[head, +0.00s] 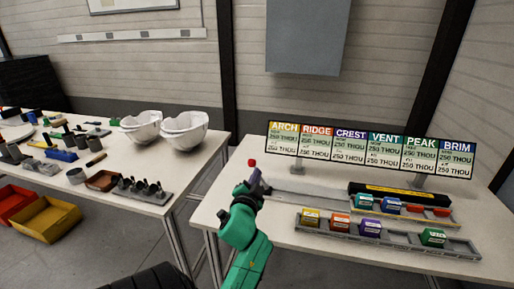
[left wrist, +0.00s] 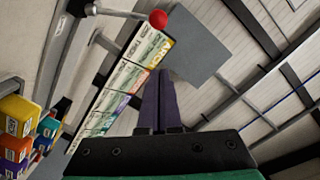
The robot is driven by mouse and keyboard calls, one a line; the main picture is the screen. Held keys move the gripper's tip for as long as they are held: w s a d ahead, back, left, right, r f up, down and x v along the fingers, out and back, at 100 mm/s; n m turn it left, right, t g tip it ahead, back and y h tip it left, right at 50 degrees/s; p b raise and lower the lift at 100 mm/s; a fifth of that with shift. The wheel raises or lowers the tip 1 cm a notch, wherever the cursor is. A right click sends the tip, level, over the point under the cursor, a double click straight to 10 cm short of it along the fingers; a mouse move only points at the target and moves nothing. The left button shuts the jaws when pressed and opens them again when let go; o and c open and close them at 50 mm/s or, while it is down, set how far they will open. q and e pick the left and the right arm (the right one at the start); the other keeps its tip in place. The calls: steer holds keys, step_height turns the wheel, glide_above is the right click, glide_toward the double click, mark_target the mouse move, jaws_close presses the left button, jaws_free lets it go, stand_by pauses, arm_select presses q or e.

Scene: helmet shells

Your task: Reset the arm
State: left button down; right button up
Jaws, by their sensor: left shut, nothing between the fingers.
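My left arm is green and comes up from the bottom of the head view. Its gripper (head: 255,178) is above the left part of the right-hand table (head: 255,250), close to a lever with a red ball knob (head: 251,162). In the left wrist view the two dark fingers (left wrist: 158,95) lie together with nothing between them. The red knob (left wrist: 158,19) shows beyond the fingertips, apart from them in that view. My right gripper is in neither view.
A tray (head: 390,240) holds several coloured blocks, with a second row behind it. A sign board (head: 368,150) stands at the table's back. The left table carries two white helmet shells (head: 184,130) and small tools. Yellow (head: 45,218) and red bins sit on the floor.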

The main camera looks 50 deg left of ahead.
arm_select(q)
steer(key=shift+s+d+r, duration=0.15)
steer(key=shift+s+d, duration=0.3)
steer(key=shift+d, duration=0.15)
